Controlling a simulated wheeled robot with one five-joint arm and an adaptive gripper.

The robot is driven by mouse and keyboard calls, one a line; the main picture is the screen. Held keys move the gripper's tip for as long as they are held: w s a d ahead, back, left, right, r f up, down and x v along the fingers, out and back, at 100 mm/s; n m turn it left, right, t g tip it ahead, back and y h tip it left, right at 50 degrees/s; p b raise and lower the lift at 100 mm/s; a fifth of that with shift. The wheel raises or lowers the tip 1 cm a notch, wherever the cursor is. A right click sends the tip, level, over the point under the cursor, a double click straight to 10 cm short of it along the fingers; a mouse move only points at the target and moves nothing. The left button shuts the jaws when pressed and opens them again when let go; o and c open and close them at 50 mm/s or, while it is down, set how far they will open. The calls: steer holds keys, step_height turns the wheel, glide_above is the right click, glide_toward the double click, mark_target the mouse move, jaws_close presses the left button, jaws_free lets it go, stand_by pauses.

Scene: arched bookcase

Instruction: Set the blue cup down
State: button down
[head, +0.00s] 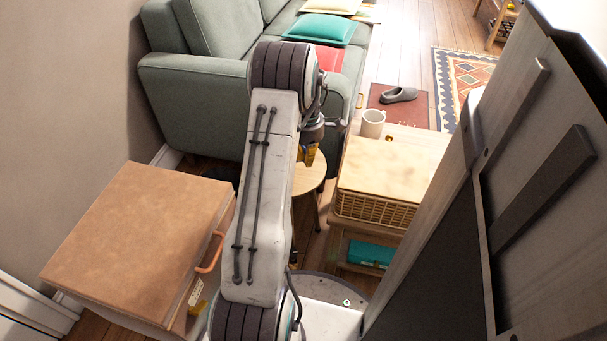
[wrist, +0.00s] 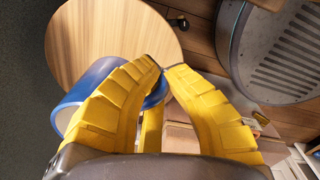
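The blue cup (wrist: 70,108) shows in the wrist view at the left, largely hidden behind one yellow finger. A smaller blue part of it shows between the fingers. My gripper (wrist: 163,69) has its yellow fingertips drawn close together and appears shut on the cup at that part. The round wooden stool (wrist: 100,25) lies beneath the cup and fingers; whether the cup touches its top I cannot tell. In the head view my gripper (head: 311,155) is above the stool (head: 312,180), and the cup is hidden.
A wooden-topped wicker basket (head: 385,170) and a white mug (head: 372,123) stand on a table right of the stool. A brown-topped cabinet (head: 140,235) stands at the left. A green sofa (head: 200,95) is behind. A tall grey panel (head: 490,180) rises at the right.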

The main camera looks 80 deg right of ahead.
steer(key=shift+f+b, duration=1.3)
steer(key=shift+f, duration=2.3)
steer(key=shift+f, duration=0.1)
steer(key=c, duration=1.4)
jaws_free()
step_height(320, 180, up, 12)
steer(key=p, duration=0.4)
steer(key=shift+w, duration=0.1)
